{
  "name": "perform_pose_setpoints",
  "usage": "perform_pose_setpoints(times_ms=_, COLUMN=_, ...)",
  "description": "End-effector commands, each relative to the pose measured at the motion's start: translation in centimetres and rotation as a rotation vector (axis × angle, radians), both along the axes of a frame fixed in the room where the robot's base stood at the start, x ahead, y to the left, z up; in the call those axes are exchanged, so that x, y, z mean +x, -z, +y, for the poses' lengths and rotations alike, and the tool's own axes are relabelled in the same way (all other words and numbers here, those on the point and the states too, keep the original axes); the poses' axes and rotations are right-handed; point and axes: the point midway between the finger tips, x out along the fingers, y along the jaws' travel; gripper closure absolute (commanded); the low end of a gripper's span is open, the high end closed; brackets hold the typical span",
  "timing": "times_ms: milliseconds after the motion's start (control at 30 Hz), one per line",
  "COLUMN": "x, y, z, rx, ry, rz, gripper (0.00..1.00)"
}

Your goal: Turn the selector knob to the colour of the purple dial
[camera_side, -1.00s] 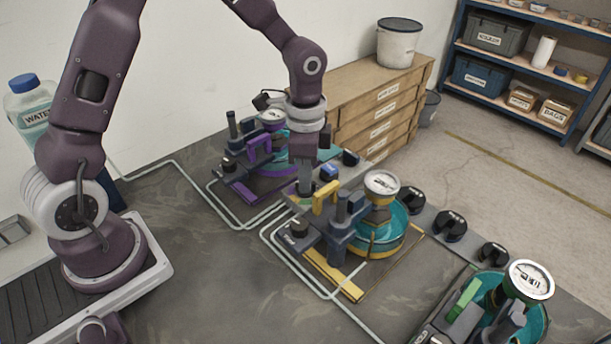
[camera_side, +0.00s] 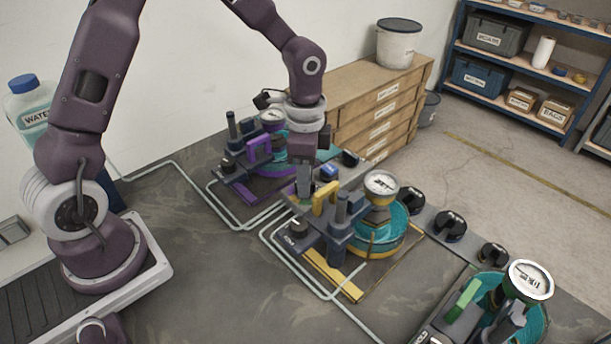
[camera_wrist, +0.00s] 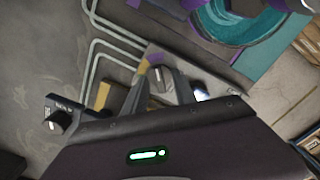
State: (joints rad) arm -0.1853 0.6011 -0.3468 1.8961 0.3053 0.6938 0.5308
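The selector knob (camera_wrist: 159,78) shows in the wrist view as a small dark-grey knob on a light plate, with a purple patch and a yellow patch beside it. Its exact pointing direction is hard to tell. My gripper (camera_wrist: 160,82) is open, its two fingers on either side of the knob; I cannot tell whether they touch it. In the side view my gripper (camera_side: 304,190) points down between the purple and yellow stations and mostly hides the knob. The purple station has a white round dial (camera_side: 272,116), partly behind my arm, and a purple handle (camera_side: 260,149).
A yellow handle (camera_side: 325,198) and dark posts stand close right of my gripper. A blue-topped block (camera_side: 329,172) is beside it. The yellow station's dial (camera_side: 381,184) and the green station's dial (camera_side: 531,280) stand further right. Grey pipes (camera_side: 222,205) cross the bench.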

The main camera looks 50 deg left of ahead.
Motion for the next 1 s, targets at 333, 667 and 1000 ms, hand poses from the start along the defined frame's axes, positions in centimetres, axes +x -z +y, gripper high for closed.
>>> perform_pose_setpoints(times_ms=333, x=0.1, y=-5.1, z=0.0, rx=0.0, ry=-0.001, rz=-0.005, gripper=0.67)
perform_pose_setpoints(times_ms=667, x=0.0, y=-7.1, z=0.0, rx=0.0, ry=0.0, rz=0.0, gripper=0.67)
perform_pose_setpoints(times_ms=1000, x=-6.0, y=-14.0, z=1.2, rx=0.063, ry=-0.238, rz=-0.156, gripper=0.67)
